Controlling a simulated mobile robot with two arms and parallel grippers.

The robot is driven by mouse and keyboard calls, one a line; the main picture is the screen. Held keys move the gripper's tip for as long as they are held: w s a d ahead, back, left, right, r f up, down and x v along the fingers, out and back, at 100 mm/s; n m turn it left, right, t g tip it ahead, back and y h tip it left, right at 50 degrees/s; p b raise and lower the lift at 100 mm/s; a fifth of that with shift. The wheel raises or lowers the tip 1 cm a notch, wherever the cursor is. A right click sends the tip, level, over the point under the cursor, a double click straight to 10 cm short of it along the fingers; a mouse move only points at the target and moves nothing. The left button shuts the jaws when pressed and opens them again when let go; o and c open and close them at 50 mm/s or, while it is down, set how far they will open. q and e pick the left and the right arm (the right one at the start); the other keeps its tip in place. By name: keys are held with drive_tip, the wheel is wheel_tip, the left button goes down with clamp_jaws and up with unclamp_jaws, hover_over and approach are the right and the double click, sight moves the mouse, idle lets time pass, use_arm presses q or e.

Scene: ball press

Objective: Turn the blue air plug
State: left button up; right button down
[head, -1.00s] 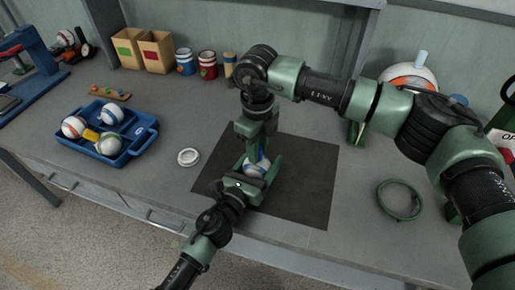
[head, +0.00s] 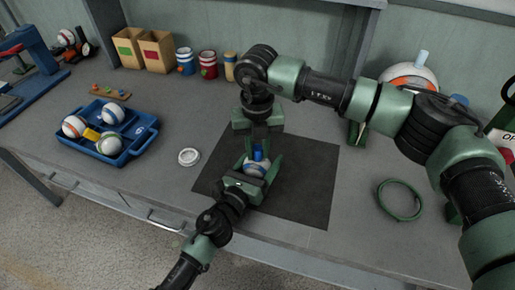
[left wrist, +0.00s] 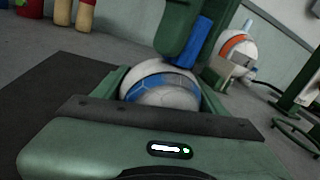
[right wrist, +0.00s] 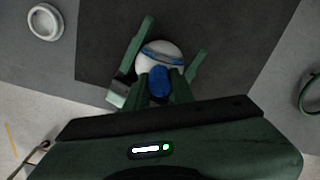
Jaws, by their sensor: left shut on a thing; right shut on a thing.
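A white ball with a blue band (head: 255,170) is held over the dark mat (head: 303,188). My left gripper (head: 258,167) is shut on it, with one finger on each side; the ball also shows in the left wrist view (left wrist: 158,88). The blue air plug (head: 257,155) stands at the top of the ball. My right gripper (right wrist: 160,84) is above the ball and shut on the plug, which shows between its fingers in the left wrist view (left wrist: 193,42). I cannot tell whether the plug's lower end sits in the ball.
A blue tray (head: 131,157) with several balls is at the left. A white ring (head: 188,157) lies left of the mat and a green hoop (head: 399,200) right of it. Boxes (head: 142,50) and cans (head: 207,64) stand along the back.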

sight(257, 148)
use_arm(q)
drive_tip(key=shift+s+a+f, duration=0.1)
drive_tip(key=shift+a+f, duration=0.05)
drive_tip(key=shift+f, duration=0.4)
use_arm(e)
drive_tip(key=shift+w+r+m, duration=0.1)
drive_tip(key=shift+r+m, duration=0.2)
drive_tip(key=shift+m, duration=0.2)
drive_tip(key=c, duration=1.4)
unclamp_jaws()
drive_tip(key=shift+c, duration=0.2)
drive_tip(key=shift+o, duration=1.3)
use_arm(q)
drive_tip(key=shift+r, duration=0.1)
use_arm(e)
drive_tip(key=shift+f, duration=0.15)
use_arm(q)
drive_tip(key=shift+r, duration=0.1)
drive_tip(key=shift+r, duration=0.2)
use_arm(e)
wheel_tip(257, 148, up, 12)
